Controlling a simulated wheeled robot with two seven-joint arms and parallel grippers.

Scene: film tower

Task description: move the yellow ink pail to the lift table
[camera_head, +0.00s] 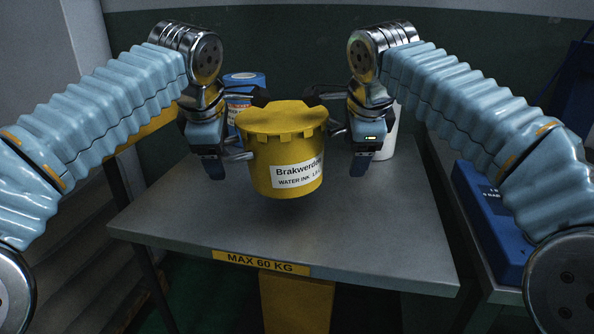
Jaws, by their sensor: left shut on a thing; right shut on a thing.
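The yellow ink pail (285,155) has a yellow lid and a white label reading "Brakwerdo…" and "WATER INK". It is upright between my two grippers, over the grey lift table (210,225), whose front edge reads "MAX 60 KG". A dark shadow lies under the pail, and it looks a little above the top. My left gripper (238,150) is shut on the pail's left side. My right gripper (338,132) is shut on its right side. The exact finger contacts are partly hidden.
A blue container (243,80) with a white label stands behind my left gripper. A white cylinder (387,140) is partly hidden behind my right gripper. A blue box (495,220) sits on a surface at the right. The table's front part is clear.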

